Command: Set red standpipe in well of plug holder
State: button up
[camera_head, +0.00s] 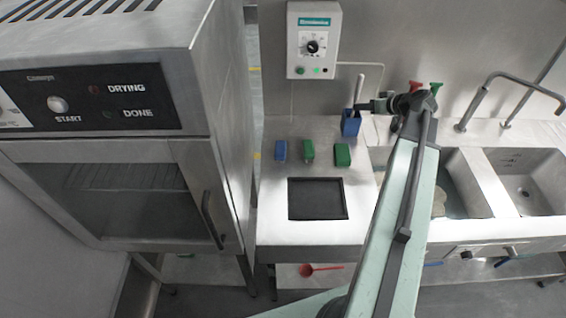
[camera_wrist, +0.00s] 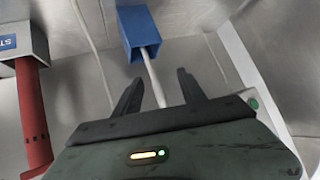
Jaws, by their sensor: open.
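A red standpipe (camera_wrist: 33,115) with small holes shows at the left of the wrist view, its upper end at a grey block (camera_wrist: 30,42) with a blue label. My gripper (camera_wrist: 158,77) is open and apart from the standpipe. A white rod (camera_wrist: 151,75) runs from a blue box (camera_wrist: 138,30) and passes between the fingers in the picture; I cannot tell whether it touches them. In the head view my gripper (camera_head: 372,105) is beside the rod (camera_head: 359,88), above the blue box (camera_head: 351,122). Red parts (camera_head: 415,86) show behind my arm. I cannot identify the plug holder or its well.
A blue block (camera_head: 281,150) and two green blocks (camera_head: 308,151) stand on the counter behind a black tray (camera_head: 317,198). A sink (camera_head: 525,178) is at right, partly behind my arm. A red ladle (camera_head: 306,270) lies below.

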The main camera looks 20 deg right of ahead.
jog(key=a+f+g, duration=0.1)
jog(key=a+f, duration=0.1)
jog(key=a, duration=0.4)
jog(key=a+f+g+y, duration=0.1)
jog(key=a+f+g, duration=0.1)
jog(key=a, duration=0.5)
jog(key=a+f+g, duration=0.1)
jog(key=a+g, duration=0.1)
jog(key=a, duration=0.5)
jog(key=shift+s+a+f+n, duration=0.15)
jog(key=shift+s+f+n, duration=0.2)
jog(key=shift+f+n, duration=0.05)
jog(key=s+a+f+g+h, duration=0.1)
jog(key=s+a, duration=0.2)
jog(key=a, duration=0.2)
jog(key=s+a+f+g+h, duration=0.1)
jog(key=s+a+g, duration=0.1)
jog(key=a, duration=0.4)
jog(key=s+a+f+m+g+h, duration=0.1)
jog(key=s+a+g, duration=0.1)
jog(key=s+a, duration=0.2)
jog(key=shift+s+a+f, duration=0.2)
jog(key=shift+a, duration=0.3)
jog(key=shift+s+a+f, duration=0.2)
jog(key=shift+a, duration=0.25)
